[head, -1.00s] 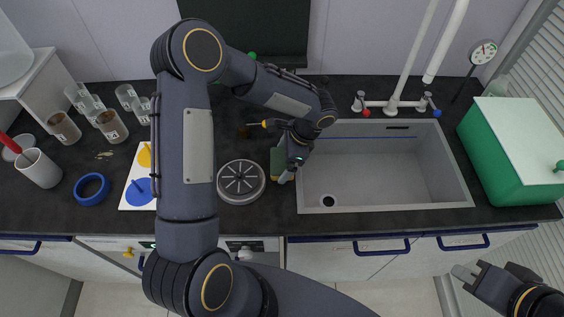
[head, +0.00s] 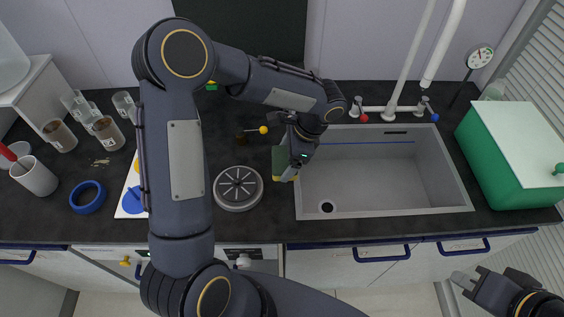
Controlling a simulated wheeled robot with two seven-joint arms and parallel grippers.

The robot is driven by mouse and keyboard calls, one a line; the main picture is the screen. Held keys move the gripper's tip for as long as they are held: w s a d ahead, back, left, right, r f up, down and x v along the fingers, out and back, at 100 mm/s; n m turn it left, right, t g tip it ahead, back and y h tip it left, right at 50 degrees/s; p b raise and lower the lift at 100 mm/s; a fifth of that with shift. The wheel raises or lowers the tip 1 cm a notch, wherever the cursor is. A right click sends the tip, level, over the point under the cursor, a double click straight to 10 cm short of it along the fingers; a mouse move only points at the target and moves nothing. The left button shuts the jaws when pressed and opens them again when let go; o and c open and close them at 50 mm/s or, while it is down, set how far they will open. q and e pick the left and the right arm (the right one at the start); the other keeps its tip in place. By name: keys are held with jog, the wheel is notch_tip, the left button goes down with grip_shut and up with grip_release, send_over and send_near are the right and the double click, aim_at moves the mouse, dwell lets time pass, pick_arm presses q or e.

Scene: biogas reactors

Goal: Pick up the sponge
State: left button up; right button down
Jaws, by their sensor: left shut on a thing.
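The sponge (head: 278,162) is green on top with a yellow edge. It is at the left rim of the sink, right of the round grey disc. My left gripper (head: 289,174) reaches over the counter from the left and is shut on the sponge, whose right side is partly hidden by the fingers. I cannot tell whether the sponge is clear of the counter. My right gripper (head: 458,280) is low at the right, in front of the cabinets, and holds nothing that I can see; its finger gap is unclear.
The sink (head: 385,180) is empty, with a tap (head: 391,110) behind it. The grey disc (head: 238,188) lies close left of the sponge. A yellow-tipped tool (head: 263,129) is behind. A green box (head: 510,165) stands right; a blue ring (head: 88,197) and cups are left.

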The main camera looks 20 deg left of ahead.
pick_arm(q)
jog(key=d+r, duration=0.1)
jog(key=r, duration=0.1)
jog(key=s+d+r, duration=0.1)
jog(key=d+r, duration=0.1)
jog(key=shift+s+d+b, duration=0.1)
jog(key=shift+s+b, duration=0.1)
jog(key=shift+b, duration=0.1)
jog(key=s+d+r+b, duration=0.1)
jog(key=s+d+r, duration=0.2)
jog(key=d, duration=0.5)
jog(key=shift+s+r, duration=0.4)
jog(key=shift+s, duration=0.05)
jog(key=shift+a, duration=0.1)
jog(key=o, duration=0.4)
jog(key=c, duration=0.3)
